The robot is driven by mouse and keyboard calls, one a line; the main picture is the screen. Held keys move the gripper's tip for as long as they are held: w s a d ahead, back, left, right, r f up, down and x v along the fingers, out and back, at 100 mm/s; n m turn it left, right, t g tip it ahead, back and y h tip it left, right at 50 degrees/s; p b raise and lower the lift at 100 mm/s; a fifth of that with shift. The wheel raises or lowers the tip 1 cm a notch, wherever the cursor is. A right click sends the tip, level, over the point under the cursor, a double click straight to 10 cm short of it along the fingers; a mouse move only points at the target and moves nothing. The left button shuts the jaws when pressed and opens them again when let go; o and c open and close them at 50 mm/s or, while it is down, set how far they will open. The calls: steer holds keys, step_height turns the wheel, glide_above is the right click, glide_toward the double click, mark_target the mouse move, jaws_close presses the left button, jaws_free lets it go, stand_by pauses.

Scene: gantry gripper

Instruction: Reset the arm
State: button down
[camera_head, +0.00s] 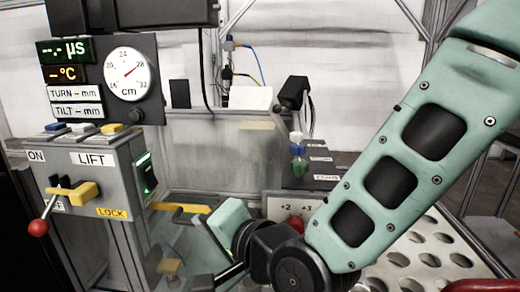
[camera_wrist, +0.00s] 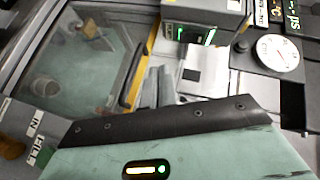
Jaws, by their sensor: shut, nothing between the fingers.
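My arm (camera_head: 385,165), with pale green links and black joints, comes in from the right in the head view and bends down to a black joint at the bottom middle. A pale green part of my wrist shows beyond that joint. In the wrist view my gripper (camera_wrist: 157,75) shows as two grey fingers side by side beyond the dark edge of my green wrist housing. It is shut and empty. I cannot make out the fingertips clearly in the head view.
A grey control box (camera_head: 95,190) with LIFT and LOCK labels and a red-knobbed lever stands left. A round cm gauge (camera_head: 130,74) is above it. A clear-walled tank (camera_head: 225,150) stands behind my wrist. A perforated plate (camera_head: 425,250) lies at lower right.

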steer(key=s+d+f+n+g+h, duration=0.1)
steer(key=s+d+n+g+h, duration=0.2)
steer(key=d, duration=0.5)
steer(key=s+d+f+n+g+h+p, duration=0.1)
steer(key=s+d+n+g+h, duration=0.2)
steer(key=s+d, duration=0.4)
steer(key=s+d+f+n+g+h, duration=0.2)
steer(key=s+d+n+g+h, duration=0.1)
steer(key=d, duration=0.6)
steer(key=s+n+h, duration=0.1)
steer(key=s+n, duration=0.1)
steer(key=n, duration=0.1)
steer(key=shift+d+g+h+p, duration=0.25)
steer(key=shift+g+h+p, duration=0.05)
steer(key=shift+h+p, duration=0.1)
